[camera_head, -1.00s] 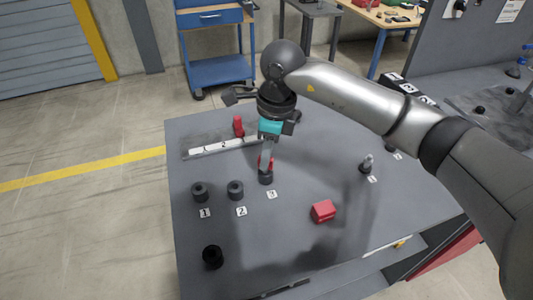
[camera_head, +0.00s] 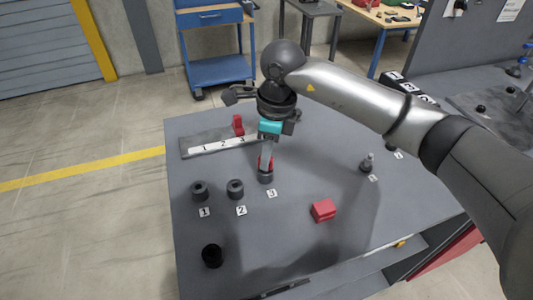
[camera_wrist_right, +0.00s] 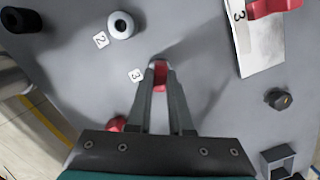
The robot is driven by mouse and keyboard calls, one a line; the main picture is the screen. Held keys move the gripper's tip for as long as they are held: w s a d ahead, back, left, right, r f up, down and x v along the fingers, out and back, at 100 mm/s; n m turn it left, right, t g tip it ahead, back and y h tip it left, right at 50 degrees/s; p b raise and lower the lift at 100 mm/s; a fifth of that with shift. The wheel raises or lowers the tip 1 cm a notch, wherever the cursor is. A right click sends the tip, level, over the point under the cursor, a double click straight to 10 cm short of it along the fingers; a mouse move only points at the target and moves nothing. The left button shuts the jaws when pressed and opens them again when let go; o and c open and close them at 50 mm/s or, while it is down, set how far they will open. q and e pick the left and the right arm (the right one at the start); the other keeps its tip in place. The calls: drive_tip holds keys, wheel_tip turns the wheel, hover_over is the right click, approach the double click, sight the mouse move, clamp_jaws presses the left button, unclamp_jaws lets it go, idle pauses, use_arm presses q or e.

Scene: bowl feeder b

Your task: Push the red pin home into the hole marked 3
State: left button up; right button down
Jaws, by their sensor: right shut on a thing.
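The red pin (camera_head: 262,162) stands upright at the dark round socket (camera_head: 265,178) beside the label 3 (camera_head: 272,194). My right gripper (camera_head: 266,165) points straight down and is shut on the pin. In the right wrist view the pin (camera_wrist_right: 161,74) shows red between the two fingertips, beside the label 3 (camera_wrist_right: 136,75). The fingers hide most of the pin and the socket mouth, so I cannot tell how deep the pin sits. My left gripper is not in view.
Sockets by labels 1 (camera_head: 200,191) and 2 (camera_head: 235,189) stand to the left. A numbered rack (camera_head: 222,145) with a red piece (camera_head: 238,124) lies behind. A red block (camera_head: 323,210) and black cup (camera_head: 212,256) are in front; a grey peg (camera_head: 367,162) stands right.

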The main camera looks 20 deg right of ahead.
drive_tip(key=shift+f+b, duration=0.4)
drive_tip(key=shift+b, duration=0.1)
idle(0.9)
idle(0.5)
drive_tip(key=c, duration=0.7)
unclamp_jaws()
drive_tip(key=shift+c, duration=0.2)
